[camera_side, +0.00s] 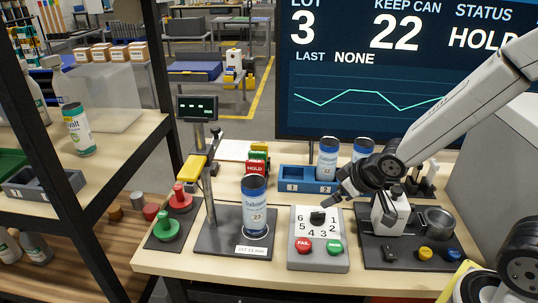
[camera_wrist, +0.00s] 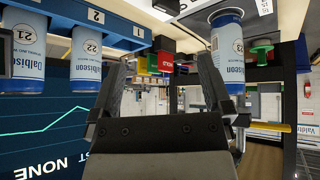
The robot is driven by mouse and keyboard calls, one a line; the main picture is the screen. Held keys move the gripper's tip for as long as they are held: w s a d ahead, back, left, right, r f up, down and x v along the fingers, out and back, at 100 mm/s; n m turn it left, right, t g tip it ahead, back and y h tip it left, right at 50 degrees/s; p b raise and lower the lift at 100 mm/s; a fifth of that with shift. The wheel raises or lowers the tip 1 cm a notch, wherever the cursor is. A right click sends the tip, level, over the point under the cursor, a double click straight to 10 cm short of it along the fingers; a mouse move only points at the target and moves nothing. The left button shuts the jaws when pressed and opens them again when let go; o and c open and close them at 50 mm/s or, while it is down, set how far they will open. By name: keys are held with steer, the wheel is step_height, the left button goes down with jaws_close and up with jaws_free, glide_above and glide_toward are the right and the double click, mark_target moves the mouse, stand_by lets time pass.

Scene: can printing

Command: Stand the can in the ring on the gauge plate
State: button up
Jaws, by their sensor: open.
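The can marked 23 (camera_side: 254,205), white and blue with a dark blue top, stands upright on the dark gauge plate (camera_side: 220,238). A pale ring (camera_side: 257,235) shows around its base; the can appears to stand inside it. The can also shows upside down at upper right in the wrist view (camera_wrist: 228,55), beyond the right finger. My gripper (camera_side: 342,190) is to the right of the can, clear of it, above the dial box. In the wrist view its two fingers (camera_wrist: 160,85) are spread apart with nothing held between them.
A blue rack (camera_side: 290,180) numbered 1 and 2 stands behind, with cans 22 (camera_wrist: 87,50) and 21 (camera_wrist: 28,50). The gauge post (camera_side: 208,180) rises left of can 23. The dial box (camera_side: 318,260) with FAIL and green buttons stands right of the plate.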

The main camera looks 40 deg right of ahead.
steer(key=s+f+m+g, duration=0.1)
steer(key=s+f+g, duration=0.1)
steer(key=s+g, duration=0.2)
steer(key=shift+s+m+g, duration=0.3)
steer(key=shift+s+m, duration=0.1)
steer(key=shift+s, duration=0.95)
